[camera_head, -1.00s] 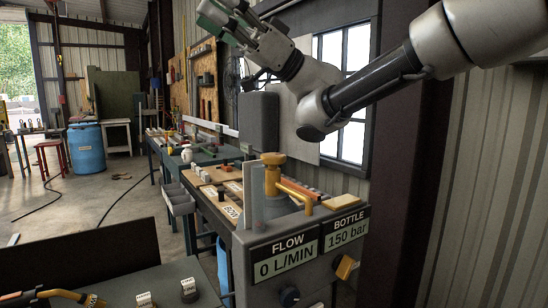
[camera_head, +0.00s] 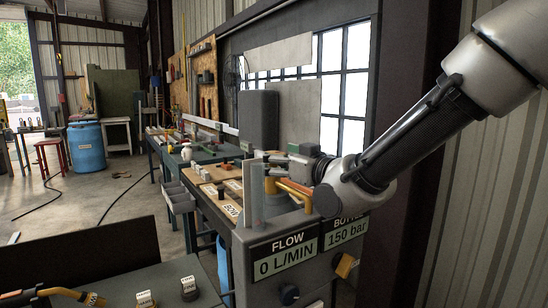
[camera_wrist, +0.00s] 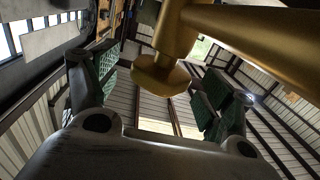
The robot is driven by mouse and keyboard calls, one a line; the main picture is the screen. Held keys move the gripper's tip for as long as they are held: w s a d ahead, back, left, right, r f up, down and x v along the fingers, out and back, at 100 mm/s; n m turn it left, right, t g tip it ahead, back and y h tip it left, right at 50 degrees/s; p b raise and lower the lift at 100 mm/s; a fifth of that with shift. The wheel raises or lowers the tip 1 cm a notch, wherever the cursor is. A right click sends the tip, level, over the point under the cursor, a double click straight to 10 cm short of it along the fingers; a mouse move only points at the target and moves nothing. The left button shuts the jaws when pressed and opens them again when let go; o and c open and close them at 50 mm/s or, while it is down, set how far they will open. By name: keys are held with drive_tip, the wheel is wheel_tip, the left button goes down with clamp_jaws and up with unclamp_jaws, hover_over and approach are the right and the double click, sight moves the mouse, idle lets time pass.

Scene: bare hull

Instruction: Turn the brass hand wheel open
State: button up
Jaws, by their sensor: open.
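The brass hand wheel (camera_wrist: 160,77) is a small round disc on a brass stem (camera_wrist: 180,30) in the wrist view. In the head view my gripper mostly hides the wheel, and part of the brass stem (camera_head: 270,186) shows below. My gripper (camera_wrist: 150,85) is open, with a green-padded finger on either side of the wheel in the wrist view. I see no clear contact. In the head view my gripper (camera_head: 287,160) is at the top of the valve, reaching in from the right. The flow display (camera_head: 285,256) reads 0 L/MIN.
A brass pipe (camera_wrist: 260,30) runs off the stem to the right in the wrist view. An upright clear plate (camera_head: 251,190) stands just left of the valve. The bottle display (camera_head: 346,232) reads 150 bar, its label partly covered by my arm. A workbench with blocks lies behind.

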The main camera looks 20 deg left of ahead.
drive_tip(key=shift+x, duration=0.8)
drive_tip(key=c, duration=1)
drive_tip(key=shift+c, duration=0.2)
